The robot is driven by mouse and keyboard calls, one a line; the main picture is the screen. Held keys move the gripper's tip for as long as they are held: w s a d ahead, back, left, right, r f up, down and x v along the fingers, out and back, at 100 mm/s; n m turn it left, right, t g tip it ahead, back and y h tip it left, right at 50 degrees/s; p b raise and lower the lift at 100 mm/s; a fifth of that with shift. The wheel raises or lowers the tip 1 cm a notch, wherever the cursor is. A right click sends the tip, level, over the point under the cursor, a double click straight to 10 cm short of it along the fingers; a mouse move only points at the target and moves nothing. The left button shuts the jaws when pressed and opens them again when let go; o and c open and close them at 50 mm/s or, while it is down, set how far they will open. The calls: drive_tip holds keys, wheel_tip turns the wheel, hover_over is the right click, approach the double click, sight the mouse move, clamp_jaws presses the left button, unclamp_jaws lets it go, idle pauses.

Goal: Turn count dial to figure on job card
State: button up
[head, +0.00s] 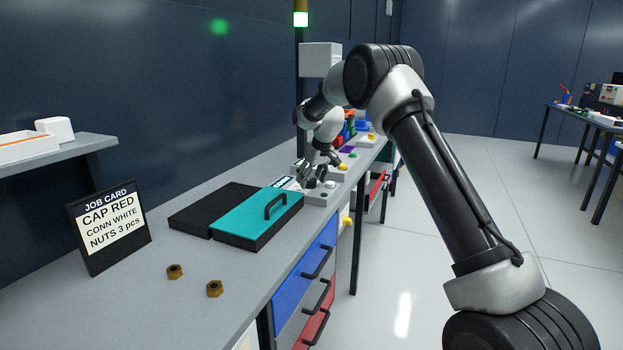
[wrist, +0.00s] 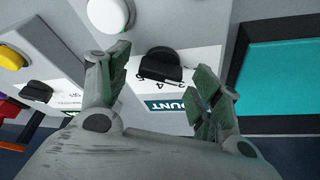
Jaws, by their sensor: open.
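The job card (head: 107,224) stands on the bench at the left in the head view and reads CAP RED, CONN WHITE, NUTS 3 pcs. The count dial (wrist: 160,66) is a black knob in the wrist view, on a white plate with a dark COUNT label (wrist: 172,105). Figures 4 and 5 show beside the knob; the other figures are hidden or too small to read. My gripper (wrist: 160,82) is open, with one finger on each side of the dial. I cannot tell whether the fingers touch it. In the head view my gripper (head: 318,172) is over the grey control box.
A white button (wrist: 108,14), a yellow button (wrist: 12,57) and another black knob (wrist: 36,91) are near the dial. A teal lid with a handle (head: 258,218) lies beside the box. Two brass nuts (head: 175,271) (head: 215,288) lie on the bench front.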

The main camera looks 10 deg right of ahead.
drive_tip(key=c, duration=1)
drive_tip(key=shift+m, duration=0.3)
drive_tip(key=m+h, duration=0.1)
drive_tip(key=m, duration=0.1)
drive_tip(key=shift+s+a+m, duration=0.1)
drive_tip(key=shift+a+m, duration=0.05)
drive_tip(key=shift+m, duration=0.15)
drive_tip(key=shift+m+h, duration=1)
drive_tip(key=shift+m, duration=1.2)
drive_tip(key=o, duration=1)
drive_tip(key=shift+a, duration=0.1)
